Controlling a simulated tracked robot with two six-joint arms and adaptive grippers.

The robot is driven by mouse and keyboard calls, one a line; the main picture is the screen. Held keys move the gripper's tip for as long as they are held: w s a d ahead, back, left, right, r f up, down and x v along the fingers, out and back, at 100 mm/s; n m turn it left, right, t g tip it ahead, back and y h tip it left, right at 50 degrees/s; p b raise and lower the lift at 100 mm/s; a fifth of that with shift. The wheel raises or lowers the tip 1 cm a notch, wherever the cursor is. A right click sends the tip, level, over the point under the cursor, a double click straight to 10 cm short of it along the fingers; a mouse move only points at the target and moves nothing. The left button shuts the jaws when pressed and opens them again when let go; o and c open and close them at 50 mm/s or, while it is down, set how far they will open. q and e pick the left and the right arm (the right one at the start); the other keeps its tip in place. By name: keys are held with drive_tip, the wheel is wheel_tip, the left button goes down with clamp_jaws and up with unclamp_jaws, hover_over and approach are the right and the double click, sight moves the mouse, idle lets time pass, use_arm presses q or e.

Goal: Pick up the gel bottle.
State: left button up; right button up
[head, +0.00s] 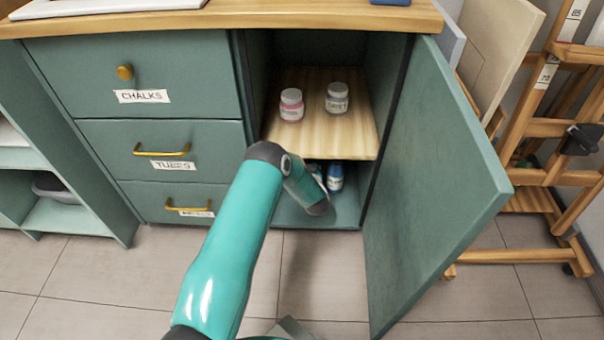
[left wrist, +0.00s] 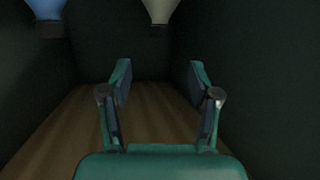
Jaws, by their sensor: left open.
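In the head view a blue bottle (head: 335,178) with a pale band stands in the lower compartment, beside my arm. Another small item (head: 316,171) beside it is partly hidden by the arm. In the left wrist view, which appears upside down, a blue bottle (left wrist: 47,10) and a pale bottle (left wrist: 159,9) show at the top edge with dark caps pointing down. I cannot tell which is the gel bottle. My left gripper (left wrist: 160,72) is open and empty, with the pale bottle beyond its fingertips, apart from them. In the head view my arm hides this gripper. My right gripper is not in view.
A wooden shelf (head: 318,140) above the lower compartment carries a pink jar (head: 291,105) and a grey jar (head: 337,98). The open cabinet door (head: 430,180) stands to the right, and drawers (head: 135,75) to the left. Dark walls closely flank the gripper.

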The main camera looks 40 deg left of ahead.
use_arm(q)
drive_tip(key=b+x, duration=0.2)
drive_tip(key=x, duration=0.1)
drive_tip(key=b+x, duration=0.2)
drive_tip(key=x, duration=0.2)
drive_tip(key=b+x, duration=0.2)
drive_tip(key=x, duration=0.2)
drive_tip(key=shift+d+f, duration=0.1)
drive_tip(key=shift+f, duration=0.25)
drive_tip(key=shift+w+a+b, duration=0.3)
drive_tip(key=shift+w+a, duration=0.1)
drive_tip(key=shift+a, duration=0.1)
clamp_jaws()
